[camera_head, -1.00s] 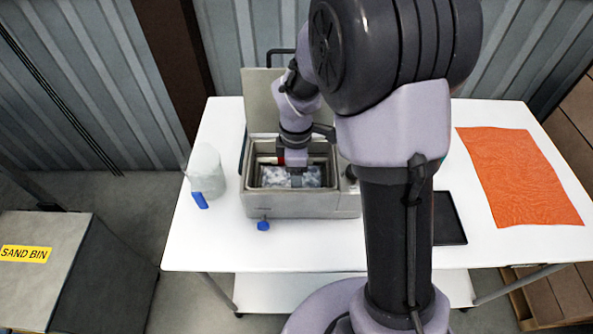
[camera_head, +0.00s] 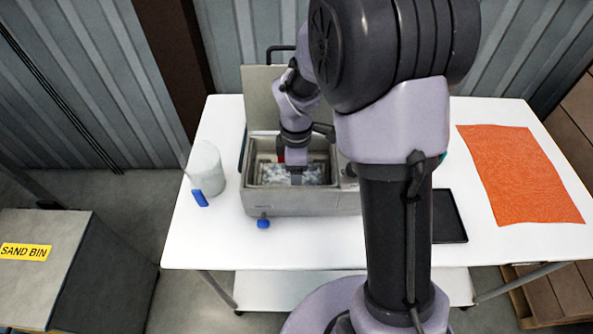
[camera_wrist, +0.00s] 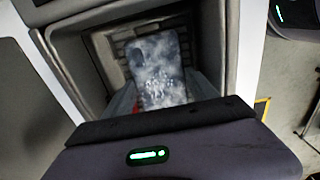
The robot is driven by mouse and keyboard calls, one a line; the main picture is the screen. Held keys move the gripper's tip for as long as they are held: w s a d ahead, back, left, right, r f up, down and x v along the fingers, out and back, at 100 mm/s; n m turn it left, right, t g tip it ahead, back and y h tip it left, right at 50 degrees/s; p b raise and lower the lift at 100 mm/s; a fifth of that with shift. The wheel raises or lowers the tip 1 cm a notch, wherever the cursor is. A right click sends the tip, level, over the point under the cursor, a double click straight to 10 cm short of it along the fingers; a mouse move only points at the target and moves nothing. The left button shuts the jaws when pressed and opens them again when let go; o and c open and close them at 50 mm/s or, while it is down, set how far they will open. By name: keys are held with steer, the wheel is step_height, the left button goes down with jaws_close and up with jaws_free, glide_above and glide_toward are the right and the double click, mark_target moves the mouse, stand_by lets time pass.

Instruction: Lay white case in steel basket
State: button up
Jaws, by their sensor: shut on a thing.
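The white case (camera_wrist: 158,65) is a flat, phone-shaped piece with a mottled white and grey face and a cutout near one corner. In the wrist view it lies between the fingers of my gripper (camera_wrist: 160,92), which is shut on it. In the head view my gripper (camera_head: 296,178) reaches down into the open tank, and the mottled case (camera_head: 272,174) shows around it. The steel basket (camera_wrist: 126,33) shows as a slotted wall behind the case, inside the tank. I cannot tell whether the case touches the basket floor.
The grey tank (camera_head: 300,204) stands on a white table (camera_head: 210,240) with its lid (camera_head: 262,100) raised behind. A whitish jug (camera_head: 206,168) with a blue part stands left. A black tray (camera_head: 449,217) and an orange cloth (camera_head: 520,175) lie right.

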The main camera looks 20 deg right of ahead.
steer(key=o, duration=1.4)
step_height(320, 180, up, 17)
steer(key=p, duration=0.6)
steer(key=shift+r+p, duration=0.2)
steer(key=shift+p, duration=0.2)
steer(key=s+a+r+m+t+y+b, duration=0.1)
steer(key=s+a+m+t+b, duration=0.1)
steer(key=s+m, duration=0.7)
steer(key=s+a+r+m+t+y+b, duration=0.1)
steer(key=s+a+m+t+b, duration=0.2)
steer(key=s+m, duration=0.6)
steer(key=shift+s+r+m+t+b, duration=0.3)
steer(key=shift+s+m+t+b, duration=0.1)
steer(key=shift+b, duration=0.75)
